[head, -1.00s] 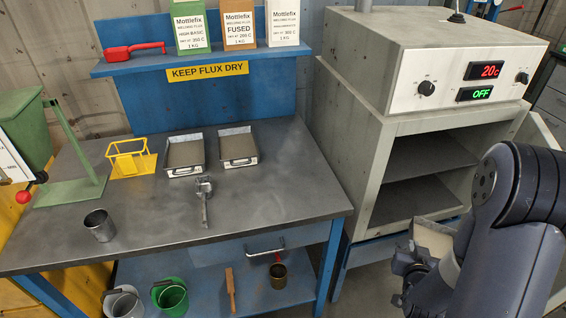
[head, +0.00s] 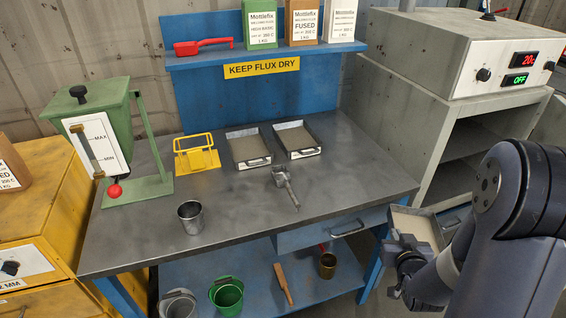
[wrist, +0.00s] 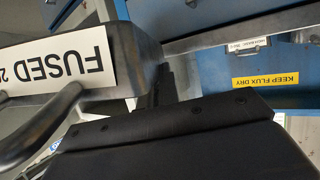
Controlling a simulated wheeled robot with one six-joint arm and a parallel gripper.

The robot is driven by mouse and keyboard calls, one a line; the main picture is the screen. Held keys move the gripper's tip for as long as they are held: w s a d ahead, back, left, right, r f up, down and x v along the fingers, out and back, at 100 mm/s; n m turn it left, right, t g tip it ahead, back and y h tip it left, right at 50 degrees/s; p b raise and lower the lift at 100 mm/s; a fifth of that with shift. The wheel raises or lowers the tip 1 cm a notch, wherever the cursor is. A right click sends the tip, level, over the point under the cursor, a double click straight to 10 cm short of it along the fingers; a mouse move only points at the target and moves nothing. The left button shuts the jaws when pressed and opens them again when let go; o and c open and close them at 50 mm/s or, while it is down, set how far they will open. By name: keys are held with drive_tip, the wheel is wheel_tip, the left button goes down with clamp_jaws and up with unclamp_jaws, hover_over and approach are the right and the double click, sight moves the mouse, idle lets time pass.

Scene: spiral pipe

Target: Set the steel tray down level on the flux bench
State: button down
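A steel tray (head: 414,223) filled with pale grey powder is held at the lower right in the head view, beside the bench's right end and in front of the oven. My gripper (head: 408,257) is at its near side and appears shut on it; the fingertips are mostly hidden. In the wrist view the tray's front (wrist: 125,52) shows close up, with a white "FUSED" label upside down and a bar handle (wrist: 48,125). The flux bench (head: 345,178) has a dark metal top. Two similar filled trays (head: 249,163) (head: 305,154) stand on it towards the back.
On the bench are a yellow wire frame (head: 197,153), a steel clamp-like tool (head: 285,188), a metal cup (head: 190,217) and a green hopper (head: 100,120) on a stand. Bare top lies at the right and front. The grey oven (head: 445,120) stands open at right.

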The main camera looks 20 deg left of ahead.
drive_tip(key=w+r+n+g+y, duration=0.1)
drive_tip(key=w+r+n+y, duration=0.1)
drive_tip(key=r, duration=0.4)
drive_tip(key=w+r+n+y, duration=0.2)
drive_tip(key=r+n+y, duration=0.1)
drive_tip(key=r, duration=0.4)
drive_tip(key=shift+a+r+n+g, duration=0.3)
drive_tip(key=shift+n+g, duration=0.1)
drive_tip(key=shift+n, duration=0.3)
drive_tip(key=shift+w, duration=0.1)
